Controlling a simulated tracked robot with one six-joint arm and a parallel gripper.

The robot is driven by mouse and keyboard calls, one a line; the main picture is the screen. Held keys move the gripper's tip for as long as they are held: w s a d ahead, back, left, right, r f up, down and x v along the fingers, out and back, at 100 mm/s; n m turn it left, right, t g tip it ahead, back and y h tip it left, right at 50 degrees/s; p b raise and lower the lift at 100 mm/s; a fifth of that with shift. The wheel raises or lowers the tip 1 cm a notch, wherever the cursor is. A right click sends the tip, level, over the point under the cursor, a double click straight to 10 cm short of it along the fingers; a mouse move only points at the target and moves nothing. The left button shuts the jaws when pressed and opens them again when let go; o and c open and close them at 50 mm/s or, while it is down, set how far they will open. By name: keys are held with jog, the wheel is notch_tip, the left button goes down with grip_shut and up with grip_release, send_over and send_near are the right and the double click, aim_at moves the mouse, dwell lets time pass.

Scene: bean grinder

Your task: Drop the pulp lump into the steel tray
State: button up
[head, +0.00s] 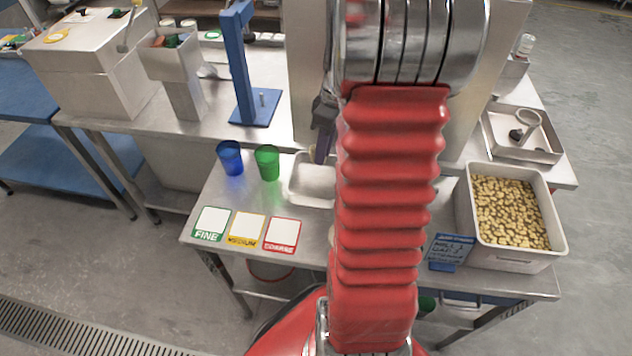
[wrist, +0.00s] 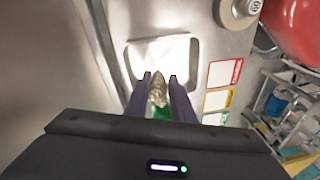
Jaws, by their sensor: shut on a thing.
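The pulp lump (wrist: 158,94) is a grey-brown, pointed lump. My gripper (wrist: 160,77) is shut on it, with a dark purple finger on each side. The shallow steel tray (wrist: 163,50) lies below and just beyond the fingertips in the wrist view. In the head view, the tray (head: 312,188) is on the steel table, its right part hidden by my red arm. One gripper finger (head: 321,150) shows above the tray's far side there; the lump is hidden in that view.
A green cup (head: 267,163) and a blue cup (head: 230,158) stand left of the tray. Cards marked FINE (head: 211,223), MEDIUM (head: 246,230) and COARSE (head: 282,235) lie in front. A bin of tan pieces (head: 467,222) stands at right. A blue post (head: 243,75) stands behind.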

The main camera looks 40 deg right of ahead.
jog(key=o, duration=1)
jog(key=r, duration=0.4)
jog(key=d+r, duration=0.1)
jog(key=r, duration=0.4)
jog(key=d+r, duration=0.1)
jog(key=r, duration=0.3)
jog(key=shift+s+d+r, duration=0.15)
jog(key=shift+s+r, duration=0.05)
jog(key=shift+r, duration=0.05)
dwell(0.4)
